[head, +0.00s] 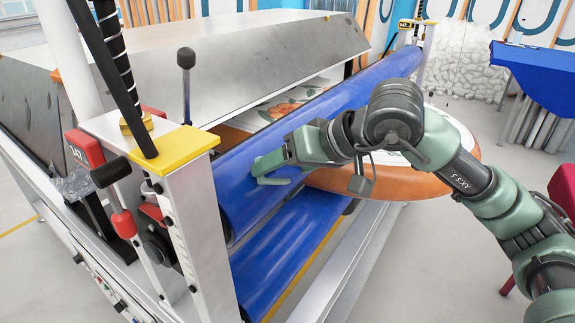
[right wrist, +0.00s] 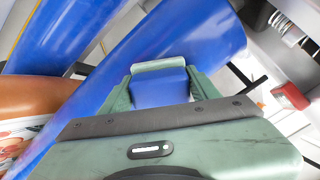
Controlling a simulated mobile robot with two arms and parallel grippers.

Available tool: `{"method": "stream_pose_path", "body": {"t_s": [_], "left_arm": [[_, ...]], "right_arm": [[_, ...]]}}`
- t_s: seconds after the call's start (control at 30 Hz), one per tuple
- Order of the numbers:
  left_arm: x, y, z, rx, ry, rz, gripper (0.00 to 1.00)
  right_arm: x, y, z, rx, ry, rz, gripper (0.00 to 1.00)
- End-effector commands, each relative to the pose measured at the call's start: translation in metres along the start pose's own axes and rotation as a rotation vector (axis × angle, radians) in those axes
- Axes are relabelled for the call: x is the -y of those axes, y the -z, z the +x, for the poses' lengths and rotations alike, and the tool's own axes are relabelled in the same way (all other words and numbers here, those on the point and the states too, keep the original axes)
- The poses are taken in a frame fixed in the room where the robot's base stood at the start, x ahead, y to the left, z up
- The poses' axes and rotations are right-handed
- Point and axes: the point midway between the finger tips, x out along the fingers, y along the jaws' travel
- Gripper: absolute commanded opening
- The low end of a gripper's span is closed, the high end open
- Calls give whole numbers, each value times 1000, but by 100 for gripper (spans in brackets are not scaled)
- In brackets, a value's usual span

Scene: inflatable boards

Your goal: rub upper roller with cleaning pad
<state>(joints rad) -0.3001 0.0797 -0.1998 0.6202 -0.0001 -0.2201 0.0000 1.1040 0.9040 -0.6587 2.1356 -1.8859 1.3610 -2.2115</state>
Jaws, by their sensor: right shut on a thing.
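The upper roller (head: 330,118) is a long blue cylinder running from the near end frame to the far back right. It also fills much of the right wrist view (right wrist: 205,40). My right gripper (head: 268,172) is at the near part of this roller, on its front side. It is shut on a pale green piece that appears to be the cleaning pad (right wrist: 158,65), held across the fingertips. The pad lies against or very close to the blue surface; exact contact is hidden. My left gripper is not in view.
A lower blue roller (head: 285,245) runs beneath the upper one. The near end frame has a yellow cap (head: 176,147) and a lever (head: 186,75). A board with an orange edge (head: 380,183) passes behind my right arm. A blue-topped table (head: 540,75) stands at right.

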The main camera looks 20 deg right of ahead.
Motion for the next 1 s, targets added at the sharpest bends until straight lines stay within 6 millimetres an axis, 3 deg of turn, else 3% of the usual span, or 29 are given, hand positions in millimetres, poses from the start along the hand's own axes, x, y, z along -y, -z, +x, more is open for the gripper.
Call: {"method": "stream_pose_path", "body": {"t_s": [0.2, 0.53, 1.0], "left_arm": [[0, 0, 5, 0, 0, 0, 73], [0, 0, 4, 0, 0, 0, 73], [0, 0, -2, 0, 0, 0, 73]], "right_arm": [[11, -8, 2, 2, 4, -2, 29], [11, -8, 0, 3, 3, 0, 29], [10, -6, -47, -1, 1, 1, 29]]}}
